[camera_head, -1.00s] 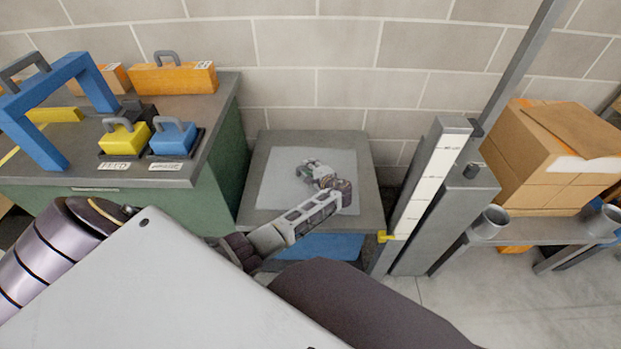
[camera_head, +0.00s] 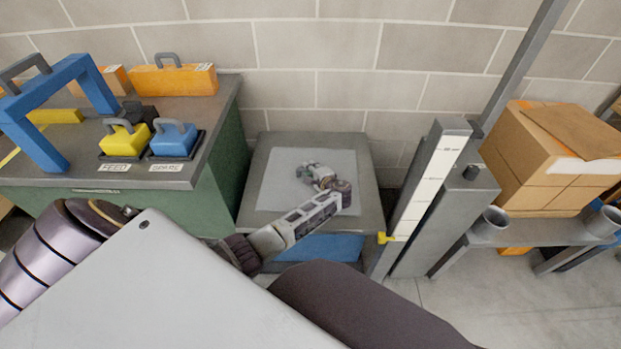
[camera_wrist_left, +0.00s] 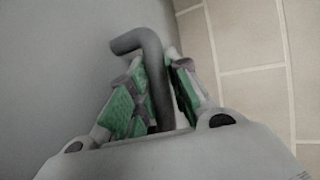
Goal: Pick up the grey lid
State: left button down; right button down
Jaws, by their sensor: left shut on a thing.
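The grey lid (camera_head: 265,165) is a square plate with a paler middle panel, lying level on a low stand in the middle of the head view. My left gripper (camera_head: 318,172) is above the pale panel, shut on the lid's bent grey handle. In the left wrist view the handle (camera_wrist_left: 152,70) stands between the green finger pads (camera_wrist_left: 155,95). The lid's plain grey surface (camera_wrist_left: 50,60) fills the left side there. In the head view the gripper hides the handle. My right gripper is not in view.
A green bench (camera_head: 222,150) at left carries a blue frame (camera_head: 90,62), yellow and blue handled blocks and orange cases. A grey post with a white scale (camera_head: 432,185) stands close right of the lid. Boxes (camera_head: 550,155) sit further right. A block wall is behind.

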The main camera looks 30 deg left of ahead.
pick_arm(q)
jog(key=shift+d+f, duration=0.15)
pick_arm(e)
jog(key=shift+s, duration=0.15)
